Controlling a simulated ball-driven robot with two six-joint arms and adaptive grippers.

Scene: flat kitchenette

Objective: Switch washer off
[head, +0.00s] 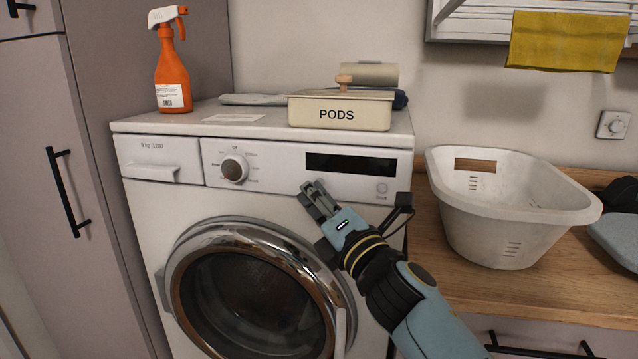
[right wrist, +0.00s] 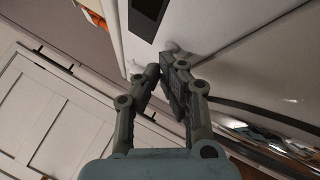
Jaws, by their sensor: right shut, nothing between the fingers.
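The white washer (head: 140,225) stands in the middle of the head view, with its round chrome-rimmed door closed. Its control panel carries a round dial (head: 235,169) at the left, a dark display (head: 350,164) that shows no lit text, and a small round button (head: 382,188) at the right. My right gripper (head: 312,193) is shut and empty, its fingertips in front of the panel below the display, between dial and button. In the right wrist view, its fingers (right wrist: 165,72) come together near the white panel; I cannot tell whether they touch it. My left gripper is not in view.
On the washer top stand an orange spray bottle (head: 173,75) and a PODS box (head: 340,110). A white laundry basket (head: 505,215) stands on the wooden counter (head: 445,270) to the right. A tall cabinet (head: 75,120) closes off the left side.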

